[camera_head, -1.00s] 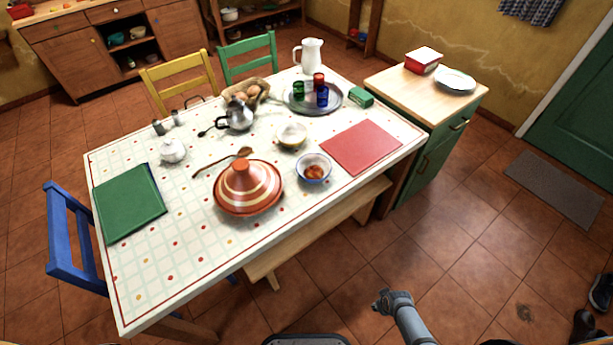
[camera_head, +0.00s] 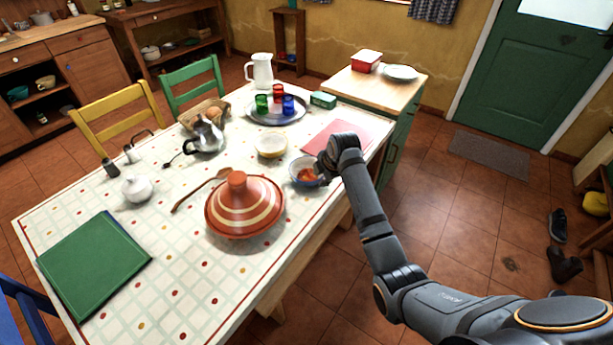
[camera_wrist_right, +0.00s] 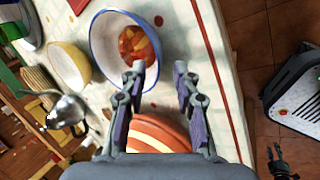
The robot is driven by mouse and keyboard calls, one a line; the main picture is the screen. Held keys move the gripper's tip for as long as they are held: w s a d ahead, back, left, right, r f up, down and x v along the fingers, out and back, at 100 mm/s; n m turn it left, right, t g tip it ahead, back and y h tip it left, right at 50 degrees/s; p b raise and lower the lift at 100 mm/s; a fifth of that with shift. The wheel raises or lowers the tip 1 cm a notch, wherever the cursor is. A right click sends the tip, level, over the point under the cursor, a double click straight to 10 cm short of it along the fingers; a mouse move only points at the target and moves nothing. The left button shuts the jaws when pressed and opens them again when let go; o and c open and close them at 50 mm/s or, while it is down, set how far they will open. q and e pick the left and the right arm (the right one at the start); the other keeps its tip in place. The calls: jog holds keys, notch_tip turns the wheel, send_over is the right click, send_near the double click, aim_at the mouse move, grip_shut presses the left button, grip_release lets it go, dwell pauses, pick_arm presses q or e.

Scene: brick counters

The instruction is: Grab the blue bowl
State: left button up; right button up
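The blue bowl (camera_head: 299,182) is white inside with a blue rim and holds orange-red food. It stands on the table's near edge, right of the striped tagine (camera_head: 245,212). It also shows in the right wrist view (camera_wrist_right: 104,45). My right gripper (camera_wrist_right: 159,68) is open and empty at the bowl; its fingers appear either side of the rim's lower right part in that view. I cannot tell whether they touch it. In the head view the right gripper (camera_head: 322,168) partly hides the bowl's right side. My left gripper (camera_wrist_right: 279,160) seems to show small and dark; its fingers are unclear.
A cream bowl (camera_head: 270,146) stands just behind the blue bowl. A red mat (camera_head: 320,137) lies behind my right wrist.

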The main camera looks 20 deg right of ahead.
aim_at(308, 174)
jog(key=shift+x, duration=3)
jog(key=shift+w+a+r, duration=0.15)
grip_shut()
